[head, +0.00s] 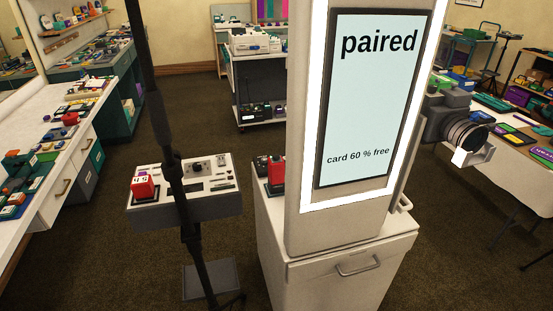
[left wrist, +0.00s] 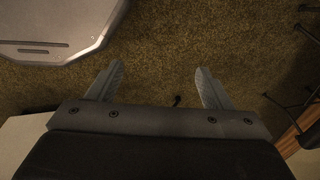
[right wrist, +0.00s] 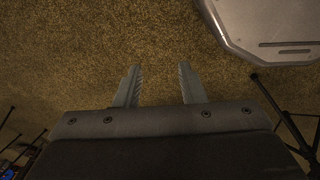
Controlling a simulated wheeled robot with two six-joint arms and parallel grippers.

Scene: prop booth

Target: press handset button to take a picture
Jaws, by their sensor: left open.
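A red block-shaped device (head: 144,188) sits on a grey tray panel (head: 205,207) on a black stand in the head view. A second red device (head: 277,173) stands on the white cabinet, partly hidden by the kiosk. I cannot tell which is the handset; no button is clear on either. A camera with a large lens (head: 455,128) is mounted at the kiosk's right side. The kiosk screen (head: 373,110) reads "paired" and "card 60 % free". My left gripper (left wrist: 159,84) is open and empty above carpet. My right gripper (right wrist: 160,82) is open and empty above carpet. Neither shows in the head view.
A black pole (head: 152,80) rises in front of the tray. The white cabinet (head: 335,275) stands under the kiosk. A cluttered counter (head: 95,105) runs along the left, and a table (head: 520,180) with items stands at right. Carpet between them is partly clear.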

